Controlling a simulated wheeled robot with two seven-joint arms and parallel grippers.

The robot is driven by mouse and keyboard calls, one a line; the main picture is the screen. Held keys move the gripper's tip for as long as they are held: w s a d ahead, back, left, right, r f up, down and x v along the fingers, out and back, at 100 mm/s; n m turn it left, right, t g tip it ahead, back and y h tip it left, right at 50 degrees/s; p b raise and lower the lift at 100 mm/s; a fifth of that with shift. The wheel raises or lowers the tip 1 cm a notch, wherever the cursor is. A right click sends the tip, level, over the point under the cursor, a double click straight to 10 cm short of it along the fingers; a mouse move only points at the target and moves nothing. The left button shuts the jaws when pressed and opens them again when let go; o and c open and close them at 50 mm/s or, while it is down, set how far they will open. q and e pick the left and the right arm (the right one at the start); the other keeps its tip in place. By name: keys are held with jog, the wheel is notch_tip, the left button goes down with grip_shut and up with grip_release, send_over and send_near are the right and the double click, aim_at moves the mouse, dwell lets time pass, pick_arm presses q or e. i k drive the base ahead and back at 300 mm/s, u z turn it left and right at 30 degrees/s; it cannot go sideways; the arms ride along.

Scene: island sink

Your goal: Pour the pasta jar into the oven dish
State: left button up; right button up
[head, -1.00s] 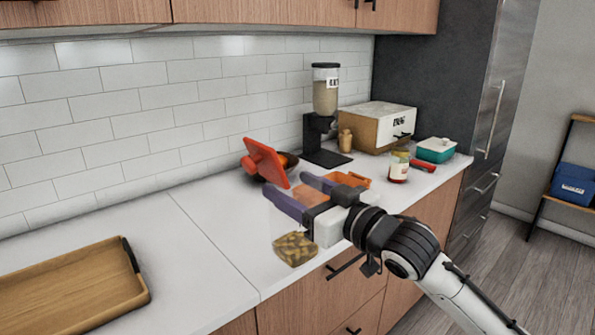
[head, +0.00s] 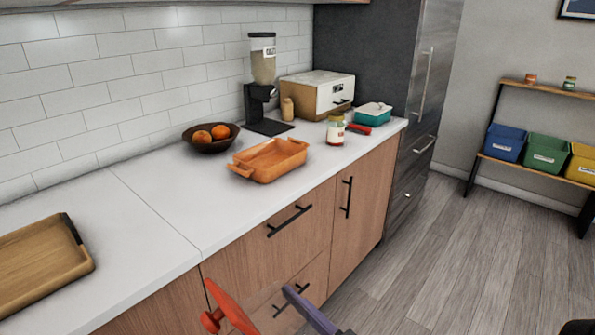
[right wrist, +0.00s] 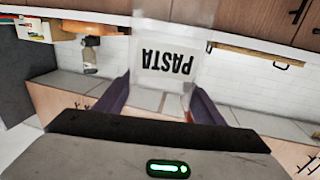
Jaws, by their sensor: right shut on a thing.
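The pasta jar (right wrist: 165,62) is clear, with a black PASTA label that reads upside down in the right wrist view. My right gripper (right wrist: 160,92) is shut on it, with purple fingers on either side. In the head view, a red lid (head: 230,306) and one purple finger (head: 308,308) show at the bottom edge, in front of the counter. The jar's body is cut off there. The orange oven dish (head: 270,168) sits on the counter, apart from the jar, higher in the picture. My left gripper is not in view.
A dispenser (head: 262,80) and bread box (head: 318,94) are behind. A wooden tray (head: 38,268) lies far left, with clear counter (head: 165,210) between.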

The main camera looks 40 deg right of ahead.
aim_at(263, 162)
jog(key=z, duration=0.45)
jog(key=k, duration=1.05)
jog(key=u, duration=0.35)
jog(key=i, duration=1.55)
jog(key=z, duration=0.7)
